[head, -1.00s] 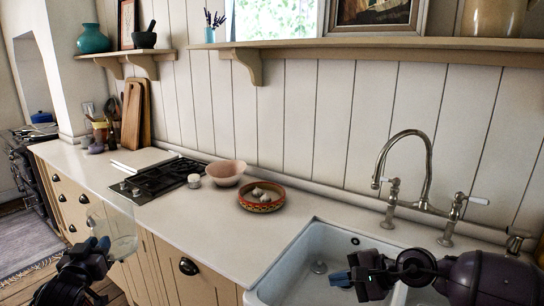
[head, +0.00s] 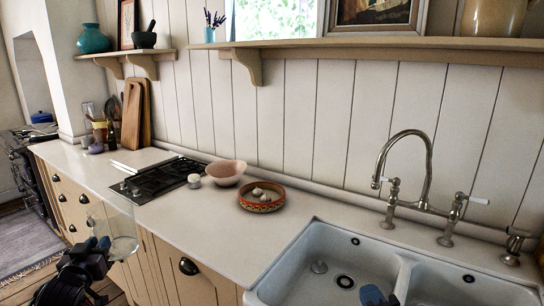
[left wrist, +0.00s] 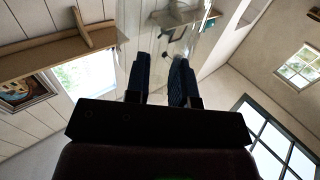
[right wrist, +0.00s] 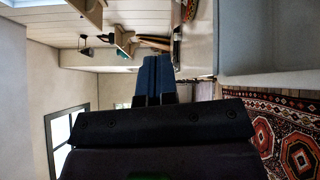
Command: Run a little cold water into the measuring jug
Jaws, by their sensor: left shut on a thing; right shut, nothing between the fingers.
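My left gripper (head: 98,246) is shut on the clear glass measuring jug (head: 124,236) and holds it in front of the counter, over the drawer fronts. The see-through jug also shows at the top of the left wrist view (left wrist: 190,45); whether anything is in it I cannot tell. My right gripper (head: 376,294) is low at the bottom edge of the head view, in front of the sink. In the right wrist view its fingers (right wrist: 155,78) are shut and empty. The bridge tap (head: 427,165) stands behind the white double sink (head: 400,262), with two levers; no water shows running.
A patterned dish (head: 262,203), a pink bowl (head: 224,173) and a small white pot (head: 194,181) stand on the counter left of the sink, by the black hob (head: 155,183). A shelf (head: 380,43) runs above. The counter front is clear.

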